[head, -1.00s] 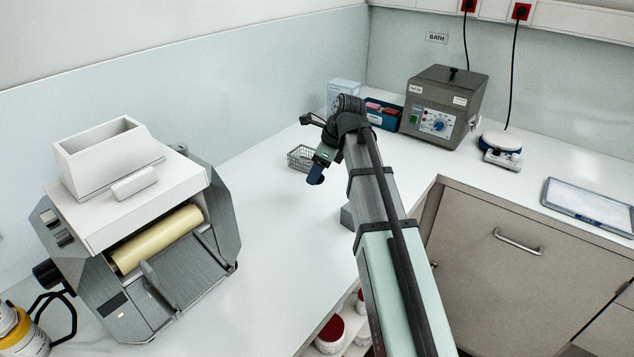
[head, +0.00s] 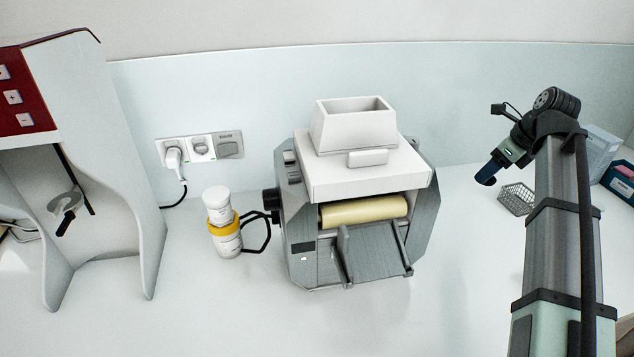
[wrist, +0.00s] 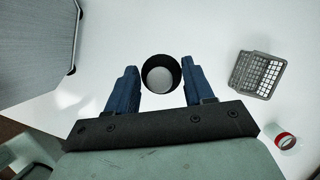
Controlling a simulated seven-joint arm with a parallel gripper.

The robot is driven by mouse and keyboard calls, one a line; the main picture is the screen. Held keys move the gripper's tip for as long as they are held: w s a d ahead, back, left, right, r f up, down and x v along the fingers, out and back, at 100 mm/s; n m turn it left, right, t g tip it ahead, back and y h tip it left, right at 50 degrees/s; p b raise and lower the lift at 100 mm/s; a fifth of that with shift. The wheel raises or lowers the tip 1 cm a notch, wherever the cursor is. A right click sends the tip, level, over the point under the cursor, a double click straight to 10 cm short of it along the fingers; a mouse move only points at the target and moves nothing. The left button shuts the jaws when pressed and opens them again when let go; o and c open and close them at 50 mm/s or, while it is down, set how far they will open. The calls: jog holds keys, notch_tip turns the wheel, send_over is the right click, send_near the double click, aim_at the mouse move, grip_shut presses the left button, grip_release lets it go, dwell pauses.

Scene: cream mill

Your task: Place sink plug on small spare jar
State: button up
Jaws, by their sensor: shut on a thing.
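My gripper (head: 487,176) is raised above the counter at the right of the head view, to the right of the mill. In the wrist view its two blue fingers (wrist: 162,74) are shut on a round dark thing with a pale grey centre, which I take to be the sink plug (wrist: 160,78). The plug cannot be made out in the head view. A small white jar (head: 217,204) stands on top of a jar with a yellow band (head: 226,238), left of the mill; it may be the small spare jar, but I cannot read its label.
The grey mill (head: 350,190) stands mid-counter, between my gripper and the jars. A wire basket (head: 517,198) is near my gripper and also shows in the wrist view (wrist: 256,74). A white-and-red machine (head: 110,150) stands at far left. Counter in front of the jars is clear.

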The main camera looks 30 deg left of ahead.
jog(key=s+a+r+n, duration=0.1)
jog(key=a+r, duration=0.3)
jog(key=a, duration=0.5)
jog(key=s+a+r+n, duration=0.15)
jog(key=a+r, duration=0.25)
jog(key=a, duration=0.5)
notch_tip(320, 180, up, 4)
jog(key=n+g, duration=0.3)
jog(key=n, duration=0.2)
send_over(210, 192)
jog(key=d, duration=0.2)
jog(key=shift+w+a+f, duration=0.1)
jog(key=shift+w+f, duration=0.05)
jog(key=shift+f, duration=2.15)
jog(key=shift+w+a+f, duration=0.1)
jog(key=shift+f, duration=2.2)
jog(key=shift+f, duration=0.15)
jog(key=o, duration=1)
jog(key=v, duration=1.2)
jog(key=shift+s+r, duration=0.1)
jog(key=shift+r, duration=0.15)
